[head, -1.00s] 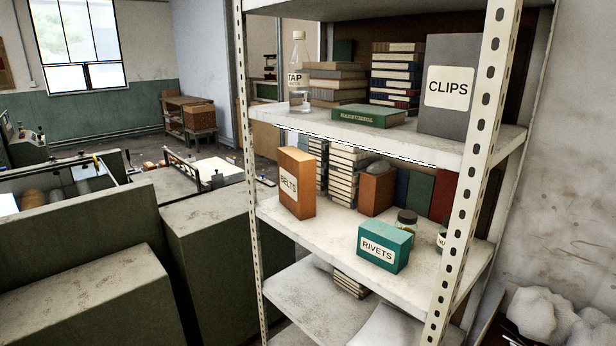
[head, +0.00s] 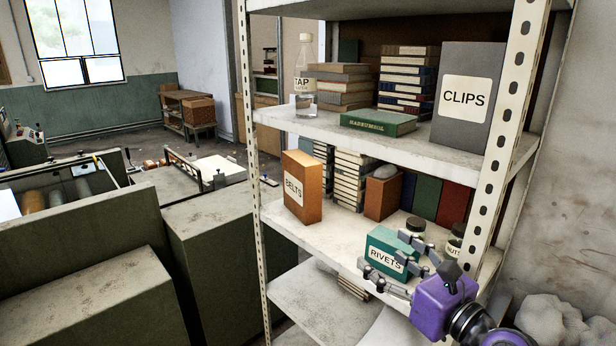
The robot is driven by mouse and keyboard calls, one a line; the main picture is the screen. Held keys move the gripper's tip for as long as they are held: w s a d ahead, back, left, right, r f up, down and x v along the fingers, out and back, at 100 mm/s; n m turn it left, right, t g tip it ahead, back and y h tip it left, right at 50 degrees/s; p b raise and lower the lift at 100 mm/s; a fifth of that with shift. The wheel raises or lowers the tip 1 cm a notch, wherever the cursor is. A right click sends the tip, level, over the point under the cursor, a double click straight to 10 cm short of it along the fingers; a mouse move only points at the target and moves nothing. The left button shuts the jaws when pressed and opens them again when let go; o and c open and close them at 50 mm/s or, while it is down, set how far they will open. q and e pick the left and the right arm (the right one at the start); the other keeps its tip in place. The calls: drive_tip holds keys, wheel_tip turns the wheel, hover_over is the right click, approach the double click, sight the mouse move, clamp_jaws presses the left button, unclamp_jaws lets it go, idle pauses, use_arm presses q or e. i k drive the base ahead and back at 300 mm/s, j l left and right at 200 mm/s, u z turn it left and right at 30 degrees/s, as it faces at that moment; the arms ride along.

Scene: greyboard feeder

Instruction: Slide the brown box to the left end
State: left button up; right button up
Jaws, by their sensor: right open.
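An orange-brown box labelled BELTS (head: 309,201) stands upright near the left end of the middle shelf (head: 335,236). A second, plain brown box (head: 383,198) stands further back, right of it, with a grey lump on top. A teal box labelled RIVETS (head: 378,242) is at the shelf's front, right of the BELTS box. My right gripper (head: 384,250) reaches in from the lower right. Its open fingers overlap the RIVETS box in the picture; I cannot tell whether they touch it. The gripper is apart from both brown boxes. My left gripper is not in view.
Two jars, one dark-lidded (head: 415,230) and one labelled (head: 455,242), stand right of the RIVETS box. Books line the shelf's back. The perforated front post (head: 497,160) stands near the gripper. Bare shelf lies between the BELTS and RIVETS boxes.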

sight(302, 173)
drive_tip(key=i+j, duration=0.15)
drive_tip(key=i, duration=0.25)
drive_tip(key=i+j, duration=0.15)
drive_tip(key=i, duration=0.25)
drive_tip(key=i+j, duration=0.15)
drive_tip(key=i, duration=0.25)
